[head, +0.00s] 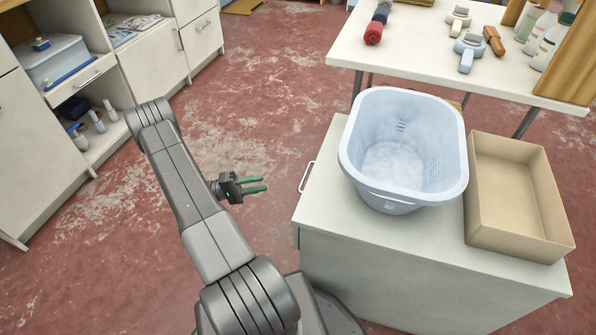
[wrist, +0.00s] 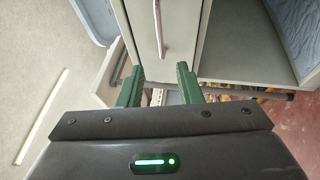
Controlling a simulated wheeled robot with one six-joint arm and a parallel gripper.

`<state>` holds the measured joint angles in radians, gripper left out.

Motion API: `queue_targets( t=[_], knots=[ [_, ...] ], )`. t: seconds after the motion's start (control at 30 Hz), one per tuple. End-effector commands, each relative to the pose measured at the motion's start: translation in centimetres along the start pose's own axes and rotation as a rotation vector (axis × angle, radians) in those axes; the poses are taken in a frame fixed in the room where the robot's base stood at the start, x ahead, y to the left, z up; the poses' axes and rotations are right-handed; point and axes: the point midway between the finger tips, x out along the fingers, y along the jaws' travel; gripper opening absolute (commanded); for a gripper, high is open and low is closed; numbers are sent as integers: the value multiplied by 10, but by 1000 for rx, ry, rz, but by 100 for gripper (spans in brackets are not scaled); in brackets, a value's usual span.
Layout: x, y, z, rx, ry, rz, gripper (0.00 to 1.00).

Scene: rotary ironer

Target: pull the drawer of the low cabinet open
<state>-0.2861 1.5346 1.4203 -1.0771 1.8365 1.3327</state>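The low cabinet (head: 340,250) is a white block standing right of my arm. Its drawer handle (head: 307,177) is a pale bar on the cabinet's left side. In the wrist view, the handle (wrist: 160,28) shows as a metal bar on a narrow pale drawer front (wrist: 140,20). The drawer looks shut. My gripper (head: 266,184) has two green fingers, spread apart and empty. It points right toward the handle, with a gap of floor between them in the head view. In the wrist view, the gap between the fingertips (wrist: 160,73) lies below the handle, roughly in line with it.
A pale blue basin (head: 400,195) and a cardboard box (head: 500,250) stand on the cabinet top. A white table (head: 400,45) with tools and bottles is behind. Shelving with a blue bin (head: 55,65) lines the left. Red floor (head: 270,110) around my gripper is clear.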

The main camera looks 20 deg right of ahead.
Motion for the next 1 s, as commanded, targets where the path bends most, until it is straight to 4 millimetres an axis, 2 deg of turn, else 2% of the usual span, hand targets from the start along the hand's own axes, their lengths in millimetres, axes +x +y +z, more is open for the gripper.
queue_targets(
  t=[0.17,0.4,0.6,0.8,1.0],
  knots=[
    [28,-1,1,-4,-6,-2,32],
    [80,-2,1,-4,-7,-3,32],
    [114,-1,1,-3,-6,-3,32],
    [130,0,1,-2,-4,-4,32],
    [134,0,1,-3,-3,-3,32]
  ],
)
